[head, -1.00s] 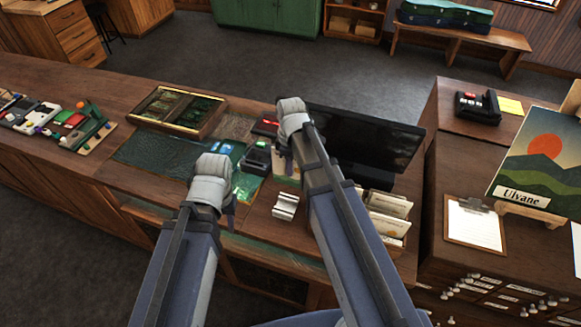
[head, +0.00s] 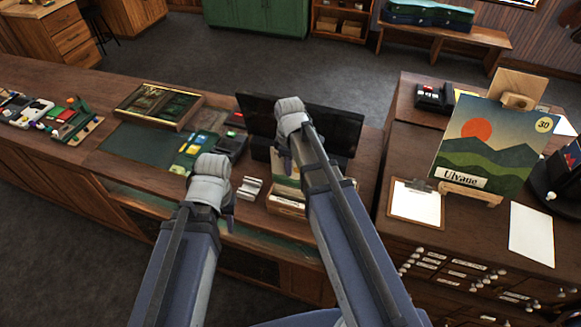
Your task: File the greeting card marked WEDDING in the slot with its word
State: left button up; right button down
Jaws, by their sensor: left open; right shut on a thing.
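My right gripper (head: 285,155) is shut on what looks like the greeting card (head: 283,169), a pale card with some green, mostly hidden by the gripper and arm. Its word cannot be read. The card rack (head: 284,203), a wooden box with upright cream dividers, stands on the counter just below the held card in the picture. My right arm hides its right part, and the divider words are too small to read. I cannot tell whether card and rack touch. My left gripper (head: 227,209) is open and empty, left of the rack over the counter's near edge.
A dark monitor (head: 335,130) stands behind my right gripper. A small white stand (head: 250,188) sits left of the rack. A green mat (head: 138,143) and a display tray (head: 157,105) lie farther left.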

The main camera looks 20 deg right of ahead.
aim_at(289, 194)
jog(key=shift+f, duration=0.15)
jog(key=shift+f+b, duration=0.5)
jog(key=shift+b, duration=0.1)
jog(key=shift+f+b, duration=0.8)
jog(key=shift+f, duration=0.05)
notch_tip(289, 194, down, 11)
jog(key=b, duration=1.1)
jog(key=shift+r, duration=0.1)
jog(key=c, duration=1)
grip_release()
jog(key=shift+o, duration=0.2)
jog(key=shift+s, duration=0.15)
jog(key=shift+a, duration=0.1)
